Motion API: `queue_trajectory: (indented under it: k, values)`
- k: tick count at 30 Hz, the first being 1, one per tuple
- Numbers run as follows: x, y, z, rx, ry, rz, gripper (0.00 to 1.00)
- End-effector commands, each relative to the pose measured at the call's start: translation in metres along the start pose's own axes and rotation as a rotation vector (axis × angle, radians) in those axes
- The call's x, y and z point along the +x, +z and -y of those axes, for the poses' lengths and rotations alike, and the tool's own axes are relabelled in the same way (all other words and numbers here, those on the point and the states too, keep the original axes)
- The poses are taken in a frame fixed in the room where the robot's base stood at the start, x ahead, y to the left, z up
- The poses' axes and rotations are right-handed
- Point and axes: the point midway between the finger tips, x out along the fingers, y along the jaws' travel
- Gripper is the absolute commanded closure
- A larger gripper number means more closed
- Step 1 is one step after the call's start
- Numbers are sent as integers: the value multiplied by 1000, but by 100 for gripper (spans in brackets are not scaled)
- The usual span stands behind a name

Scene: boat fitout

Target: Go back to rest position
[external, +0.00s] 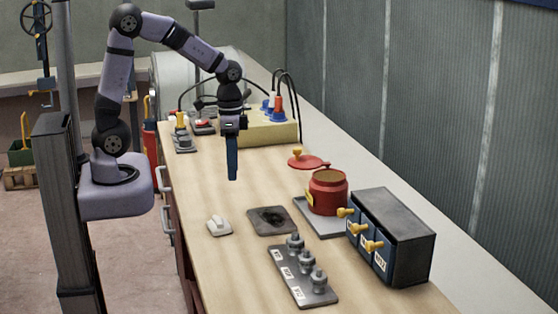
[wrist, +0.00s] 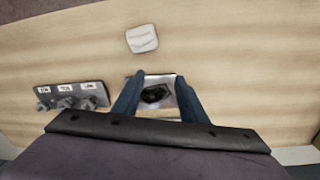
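My gripper (external: 232,176) hangs pointing down above the wooden bench, with its blue fingers clear of everything. In the wrist view my gripper (wrist: 160,74) shows its two fingers apart with nothing between them. Through the gap, well below, I see a grey plate with a dark patch (wrist: 157,92); the plate also shows in the external view (external: 272,220). My arm is bent, reaching out from its mount at the left over the bench.
A white block (external: 219,225) lies left of the plate. A rack with several metal fittings (external: 303,278), a red pot (external: 327,193), a red lid (external: 308,162) and a dark drawer cabinet (external: 393,236) stand nearby. A yellowish box with cables (external: 258,128) stands behind. Space around my gripper is free.

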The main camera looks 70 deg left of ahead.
Motion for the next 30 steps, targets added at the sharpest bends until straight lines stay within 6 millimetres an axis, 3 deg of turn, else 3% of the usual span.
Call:
queue_trajectory:
  k: [1,6,12,30]
  values:
    - [6,17,-9,-36,-13,5,61]
    - [26,60,-26,-161,-49,8,61]
    - [39,89,-35,-238,-69,7,61]
    - [42,94,-36,-254,-72,7,61]
